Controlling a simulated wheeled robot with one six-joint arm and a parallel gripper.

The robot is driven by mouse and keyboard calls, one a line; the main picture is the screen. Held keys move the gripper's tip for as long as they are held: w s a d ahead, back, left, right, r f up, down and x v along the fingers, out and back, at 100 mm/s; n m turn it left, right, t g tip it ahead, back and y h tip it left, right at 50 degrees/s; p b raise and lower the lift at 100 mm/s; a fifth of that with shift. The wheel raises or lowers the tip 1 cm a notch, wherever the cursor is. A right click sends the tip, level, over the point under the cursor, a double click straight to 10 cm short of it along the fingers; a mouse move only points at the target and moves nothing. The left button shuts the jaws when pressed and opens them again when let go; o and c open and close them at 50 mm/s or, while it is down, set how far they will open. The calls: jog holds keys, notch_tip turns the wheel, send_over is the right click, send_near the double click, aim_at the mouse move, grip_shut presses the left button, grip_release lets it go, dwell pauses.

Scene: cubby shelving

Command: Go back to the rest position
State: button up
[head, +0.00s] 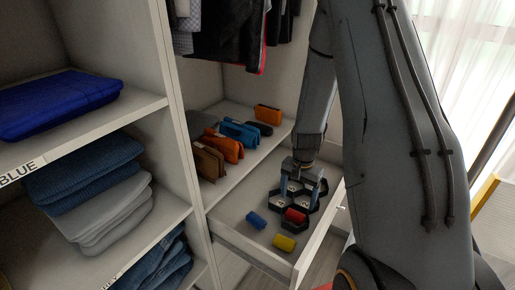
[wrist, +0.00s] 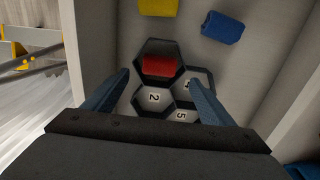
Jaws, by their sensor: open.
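My gripper (head: 304,176) is over the open drawer (head: 238,225), pointing down at a dark tray of hexagonal cells (head: 314,207). In the wrist view my gripper (wrist: 160,92) is open, with its two fingers apart and nothing between them but the tray below. A red roll (head: 295,215) sits in one hexagonal cell; it also shows in the wrist view (wrist: 159,66). Other cells of the tray (wrist: 150,119) look empty and bear numbers such as 2 and 5.
A blue roll (head: 256,220) and a yellow roll (head: 284,242) lie loose in the drawer. Orange and brown bags (head: 227,148) stand on the shelf above. Clothes hang over them. Folded blue and grey clothes (head: 90,190) fill the left cubbies. The drawer's walls stand close around my gripper.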

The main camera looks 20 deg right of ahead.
jog(key=s+a+r+n, duration=0.5)
jog(key=s+a+r, duration=0.2)
jog(key=r, duration=0.3)
jog(key=s+a+r+n, duration=0.5)
jog(key=s+a+r, duration=0.3)
jog(key=r, duration=0.2)
jog(key=shift+r, duration=0.4)
